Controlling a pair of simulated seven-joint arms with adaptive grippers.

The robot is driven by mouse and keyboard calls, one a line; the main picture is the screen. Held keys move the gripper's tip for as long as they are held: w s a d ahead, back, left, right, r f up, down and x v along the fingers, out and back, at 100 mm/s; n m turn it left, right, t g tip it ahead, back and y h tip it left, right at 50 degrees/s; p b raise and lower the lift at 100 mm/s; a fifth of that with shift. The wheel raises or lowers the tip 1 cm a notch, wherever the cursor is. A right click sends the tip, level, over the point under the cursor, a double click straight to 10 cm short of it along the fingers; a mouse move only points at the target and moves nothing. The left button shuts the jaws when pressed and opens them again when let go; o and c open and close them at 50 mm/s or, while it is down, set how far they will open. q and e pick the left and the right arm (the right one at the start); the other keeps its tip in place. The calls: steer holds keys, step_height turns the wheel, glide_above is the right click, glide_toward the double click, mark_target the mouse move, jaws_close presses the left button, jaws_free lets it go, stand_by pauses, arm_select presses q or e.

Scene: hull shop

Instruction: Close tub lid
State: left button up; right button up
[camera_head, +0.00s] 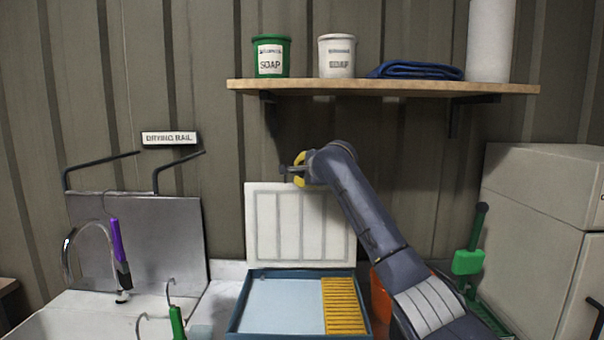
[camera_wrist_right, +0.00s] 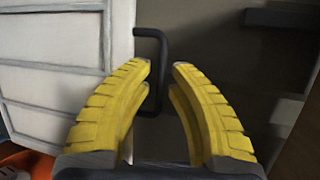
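The tub (camera_head: 238,318) is a low blue box on the counter, with a pale blue inside and a yellow ribbed section at its right. Its white panelled lid (camera_head: 300,225) stands upright at the back edge, open. In the right wrist view the lid (camera_wrist_right: 60,80) fills the left side, and a dark handle (camera_wrist_right: 150,34) juts from its edge. My right gripper (camera_head: 293,170), with yellow fingers, is at the lid's top edge. Its fingers (camera_wrist_right: 161,70) are apart, with part of the handle between or just beyond the tips; contact is unclear. My left gripper is out of view.
A wooden shelf (camera_head: 400,88) with soap tubs and a blue cloth is above. A sink with a tap (camera_head: 70,250) and brushes is at the left. An orange container (camera_head: 381,300), a green brush (camera_head: 468,262) and a grey cabinet (camera_head: 540,230) are at the right.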

steer(key=shift+o, duration=0.4)
steer(key=shift+w, duration=0.1)
jaws_close()
